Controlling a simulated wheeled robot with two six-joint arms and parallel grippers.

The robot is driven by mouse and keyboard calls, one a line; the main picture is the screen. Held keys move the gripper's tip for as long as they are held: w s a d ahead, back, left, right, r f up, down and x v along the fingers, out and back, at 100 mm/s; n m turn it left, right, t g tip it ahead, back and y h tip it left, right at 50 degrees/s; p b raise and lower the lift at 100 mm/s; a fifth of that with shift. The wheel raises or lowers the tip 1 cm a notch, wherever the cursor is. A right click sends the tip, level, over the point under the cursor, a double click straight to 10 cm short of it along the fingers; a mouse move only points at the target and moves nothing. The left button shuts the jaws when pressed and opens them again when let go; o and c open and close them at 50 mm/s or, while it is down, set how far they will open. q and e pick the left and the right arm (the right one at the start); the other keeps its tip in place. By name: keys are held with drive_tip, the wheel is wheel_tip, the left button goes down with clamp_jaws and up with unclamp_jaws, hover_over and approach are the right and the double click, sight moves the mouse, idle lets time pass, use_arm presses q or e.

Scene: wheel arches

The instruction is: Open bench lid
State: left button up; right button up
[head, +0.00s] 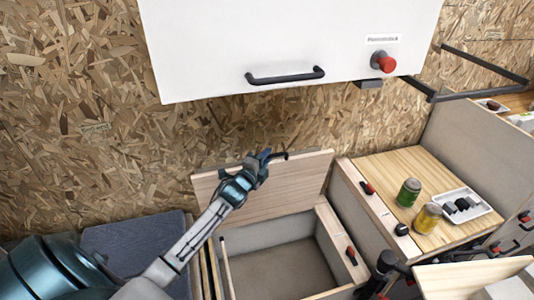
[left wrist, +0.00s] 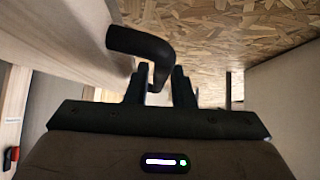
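The bench lid (head: 310,178) is a pale wooden panel. It stands raised and tilted up at the back of the open bench box, near the wall. A black bar handle (head: 284,155) sits at its upper edge. My left gripper (head: 268,156) is at this handle. In the left wrist view the handle (left wrist: 140,42) bends down between the two dark fingers of the gripper (left wrist: 160,78), which look shut on it. The lid's face (left wrist: 70,35) runs along the left there.
The box's hollow (head: 275,270) is open below the lid. A white cabinet door (head: 300,45) with its own handle hangs above. At right, a wooden counter (head: 400,165) carries a green can (head: 408,193), a yellow jar (head: 428,218) and a white tray (head: 478,214). A grey cushion (head: 140,250) lies left.

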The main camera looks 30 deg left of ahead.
use_arm(q)
drive_tip(key=shift+w, duration=0.5)
clamp_jaws()
drive_tip(key=s+d+f, duration=0.2)
drive_tip(key=s+d, duration=0.3)
drive_tip(key=d, duration=0.1)
drive_tip(key=shift+f+b, duration=0.2)
drive_tip(key=shift+b, duration=0.2)
use_arm(e)
drive_tip(key=shift+d+f, duration=0.1)
drive_tip(key=shift+f, duration=0.15)
use_arm(q)
unclamp_jaws()
drive_tip(key=shift+s, duration=0.1)
